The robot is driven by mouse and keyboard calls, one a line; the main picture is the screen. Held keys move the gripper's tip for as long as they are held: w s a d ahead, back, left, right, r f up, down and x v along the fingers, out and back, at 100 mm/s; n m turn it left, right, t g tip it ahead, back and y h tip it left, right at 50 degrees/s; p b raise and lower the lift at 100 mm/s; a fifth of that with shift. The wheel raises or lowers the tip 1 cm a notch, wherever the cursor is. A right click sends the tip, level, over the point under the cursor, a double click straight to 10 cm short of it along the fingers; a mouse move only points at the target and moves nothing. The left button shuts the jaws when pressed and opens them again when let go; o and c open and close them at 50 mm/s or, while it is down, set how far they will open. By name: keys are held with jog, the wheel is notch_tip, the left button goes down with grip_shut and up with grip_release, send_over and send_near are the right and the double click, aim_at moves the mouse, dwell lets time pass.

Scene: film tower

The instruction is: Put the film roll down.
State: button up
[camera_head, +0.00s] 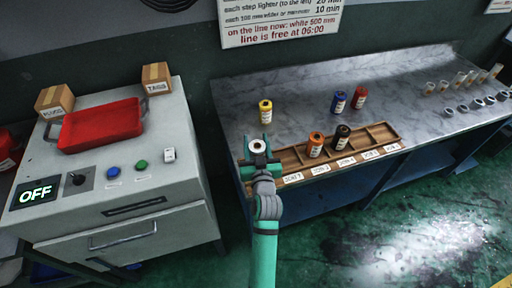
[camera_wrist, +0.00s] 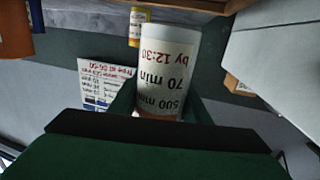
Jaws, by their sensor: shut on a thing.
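The white film roll (camera_head: 257,147) is in my gripper (camera_head: 259,157), over or in the left end of the wooden rack (camera_head: 377,132). I cannot tell whether it touches the rack. In the wrist view the roll (camera_wrist: 165,70) stands between the fingers (camera_wrist: 160,105), its label upside down: "500 mm", "70 min", "by 12:30". An orange roll (camera_head: 315,145) and a black roll (camera_head: 342,136) stand in the rack's middle. The rack compartments right of the black roll look empty.
Behind the rack on the grey bench (camera_head: 300,92) stand a yellow roll (camera_head: 265,111), a blue roll (camera_head: 338,101) and a red roll (camera_head: 359,97). At left a grey cabinet (camera_head: 160,185) bears a red tray (camera_head: 101,125) and two boxes. Several small containers stand at far right.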

jog(key=shift+w+f, duration=0.15)
jog(key=shift+w, duration=0.05)
jog(key=shift+f, duration=1.65)
jog(key=o, duration=1.2)
jog(key=shift+f, duration=0.15)
